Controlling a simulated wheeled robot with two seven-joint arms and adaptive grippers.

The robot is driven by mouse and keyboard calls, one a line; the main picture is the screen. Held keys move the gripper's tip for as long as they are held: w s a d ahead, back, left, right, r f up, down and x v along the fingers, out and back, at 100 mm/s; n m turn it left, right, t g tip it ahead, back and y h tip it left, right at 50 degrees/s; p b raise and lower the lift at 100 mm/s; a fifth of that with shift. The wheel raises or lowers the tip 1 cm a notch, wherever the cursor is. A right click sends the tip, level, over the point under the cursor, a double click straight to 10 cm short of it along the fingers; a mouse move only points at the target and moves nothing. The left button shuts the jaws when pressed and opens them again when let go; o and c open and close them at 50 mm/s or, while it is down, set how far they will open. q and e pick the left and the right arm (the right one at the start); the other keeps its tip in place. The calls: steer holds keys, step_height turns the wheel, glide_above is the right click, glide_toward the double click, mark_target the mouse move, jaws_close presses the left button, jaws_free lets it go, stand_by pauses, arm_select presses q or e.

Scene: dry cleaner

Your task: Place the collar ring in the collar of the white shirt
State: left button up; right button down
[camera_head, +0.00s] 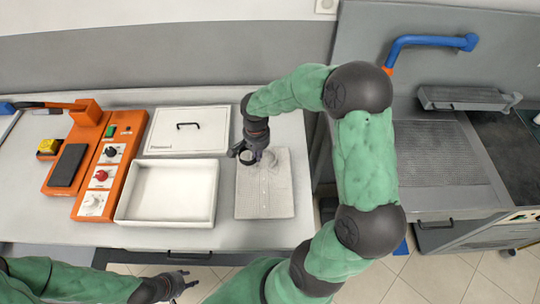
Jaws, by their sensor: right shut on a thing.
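The folded white shirt (265,195) lies flat on the white worktop, to the right of the open tray, with its collar end at the back. My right gripper (246,154) reaches in from the right over the shirt's back left corner, at the collar end. It is shut on the collar ring (247,158), which is small and mostly hidden by the fingers. I cannot tell whether the ring touches the collar. My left gripper (180,285) is low in front of the table's front edge, with its fingers apart and empty.
An open white tray (124,208) stands left of the shirt, with a closed white lidded box (187,131) behind it. An orange control panel (110,165) with knobs is further left. A grey pressing station (445,160) with a blue handle stands right.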

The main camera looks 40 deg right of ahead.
glide_above(272, 161)
steer(key=f, duration=0.6)
steer(key=shift+s+a+f, duration=0.15)
steer(key=shift+a, duration=0.25)
steer(key=shift+d+f, duration=0.15)
steer(key=shift+f, duration=0.1)
steer(key=shift+d+f+b, duration=0.2)
steer(key=shift+f+b, duration=0.15)
steer(key=shift+f, duration=1.35)
steer(key=shift+f, duration=0.2)
steer(key=c, duration=1.7)
jaws_free()
steer(key=shift+r, duration=0.15)
